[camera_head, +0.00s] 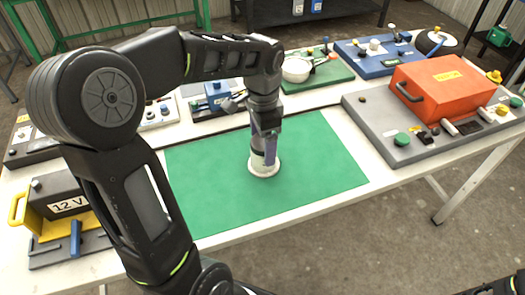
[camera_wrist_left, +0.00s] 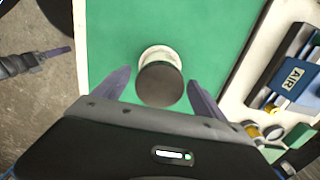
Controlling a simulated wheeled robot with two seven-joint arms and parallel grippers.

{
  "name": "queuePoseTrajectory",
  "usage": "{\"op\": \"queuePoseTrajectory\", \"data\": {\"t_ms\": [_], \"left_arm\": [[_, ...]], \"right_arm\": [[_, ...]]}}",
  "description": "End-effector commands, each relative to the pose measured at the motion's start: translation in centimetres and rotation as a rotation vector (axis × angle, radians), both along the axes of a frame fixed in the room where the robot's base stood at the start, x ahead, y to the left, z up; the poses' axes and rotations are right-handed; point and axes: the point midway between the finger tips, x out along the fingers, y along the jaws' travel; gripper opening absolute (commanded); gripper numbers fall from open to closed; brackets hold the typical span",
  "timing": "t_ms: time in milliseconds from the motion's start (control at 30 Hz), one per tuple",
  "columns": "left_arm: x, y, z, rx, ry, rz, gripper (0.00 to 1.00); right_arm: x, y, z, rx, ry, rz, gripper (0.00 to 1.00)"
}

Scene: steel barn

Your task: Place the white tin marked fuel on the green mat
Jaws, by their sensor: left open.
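The white tin (camera_head: 264,166) stands on the green mat (camera_head: 205,185), near its middle. In the left wrist view the tin (camera_wrist_left: 160,55) has a dark round top and a white rim. No fuel marking is readable. My left gripper (camera_head: 264,150) points down right over the tin and hides much of it. In the left wrist view its fingers (camera_wrist_left: 157,92) are spread, one on each side of the tin, with gaps showing. Part of what looks like my right gripper (camera_wrist_left: 50,56) shows at the left edge of that view; its jaw state is unclear.
An orange case (camera_head: 440,88) sits on a grey board (camera_head: 375,135) at the right. A yellow and dark 12 V box (camera_head: 62,208) stands at the left. A white bowl (camera_head: 297,69), a blue board (camera_head: 365,62) and other boards line the back. The mat around the tin is clear.

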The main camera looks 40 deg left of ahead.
Motion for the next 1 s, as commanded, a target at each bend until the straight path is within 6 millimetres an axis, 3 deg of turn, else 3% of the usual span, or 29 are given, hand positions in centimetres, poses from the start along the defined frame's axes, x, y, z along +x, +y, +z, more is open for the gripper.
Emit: {"op": "queuePoseTrajectory", "data": {"t_ms": [200, 400, 1000], "left_arm": [[0.0, 0.0, 4.6, 0.0, -0.004, -0.001, 0.81], [0.0, 0.0, 6.7, -0.001, -0.001, 0.0, 0.81], [0.0, 0.0, 7.0, 0.0, 0.0, 0.0, 0.81]], "right_arm": [[0.0, 0.0, 0.1, 0.0, 0.0, 0.0, 0.8], [0.0, 0.0, 0.2, 0.0, 0.0, 0.0, 0.8], [0.0, 0.0, 0.2, 0.0, 0.0, 0.0, 0.8]]}}
